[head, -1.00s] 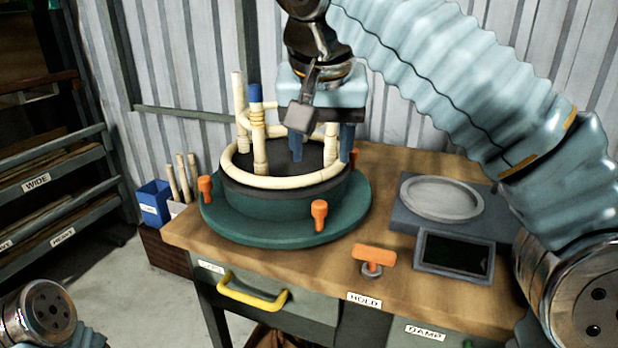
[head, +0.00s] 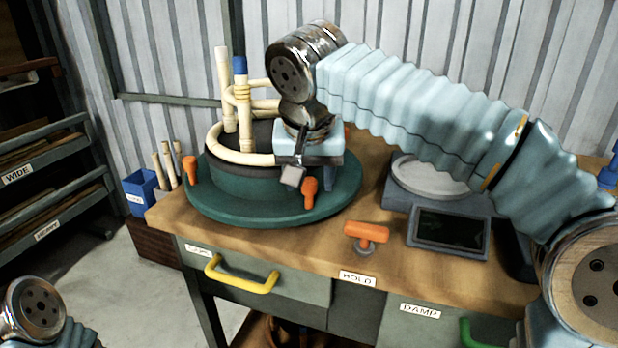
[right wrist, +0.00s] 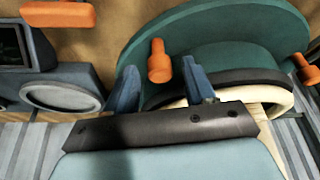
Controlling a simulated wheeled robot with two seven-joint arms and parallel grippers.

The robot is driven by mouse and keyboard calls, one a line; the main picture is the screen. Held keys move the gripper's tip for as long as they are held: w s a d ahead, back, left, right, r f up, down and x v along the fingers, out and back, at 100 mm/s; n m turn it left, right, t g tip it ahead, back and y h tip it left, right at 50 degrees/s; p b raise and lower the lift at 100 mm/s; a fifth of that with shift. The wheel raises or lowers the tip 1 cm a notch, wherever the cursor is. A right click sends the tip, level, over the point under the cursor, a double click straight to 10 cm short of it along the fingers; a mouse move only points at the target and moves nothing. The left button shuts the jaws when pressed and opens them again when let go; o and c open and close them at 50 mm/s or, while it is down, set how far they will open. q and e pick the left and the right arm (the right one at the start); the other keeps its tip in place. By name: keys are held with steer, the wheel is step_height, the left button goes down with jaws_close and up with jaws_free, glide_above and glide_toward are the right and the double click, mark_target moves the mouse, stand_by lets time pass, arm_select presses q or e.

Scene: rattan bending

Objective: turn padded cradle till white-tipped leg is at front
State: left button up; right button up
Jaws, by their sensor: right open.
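The padded cradle is a round green turntable (head: 235,212) with a dark padded drum (head: 225,180) and orange pegs. A pale rattan frame sits on it with a bent ring (head: 240,157). One upright leg has a blue tip (head: 240,66); a plain pale leg (head: 222,75) stands left of it. No white-tipped leg can be made out; my right arm hides the right side. My right gripper (right wrist: 162,88) is open at the cradle's front right. In the right wrist view, the front orange peg (right wrist: 159,62) shows between its fingers; contact is unclear. My left gripper is out of view.
The cradle stands on a wooden bench (head: 290,245). An orange-handled HOLD knob (head: 366,232), a dark screen (head: 449,229) and a grey round dish (head: 430,180) lie to the right. A blue bin (head: 139,192) and a rack (head: 50,200) stand left.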

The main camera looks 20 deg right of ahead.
jaws_close()
stand_by(0.3)
steer(key=shift+d, duration=0.15)
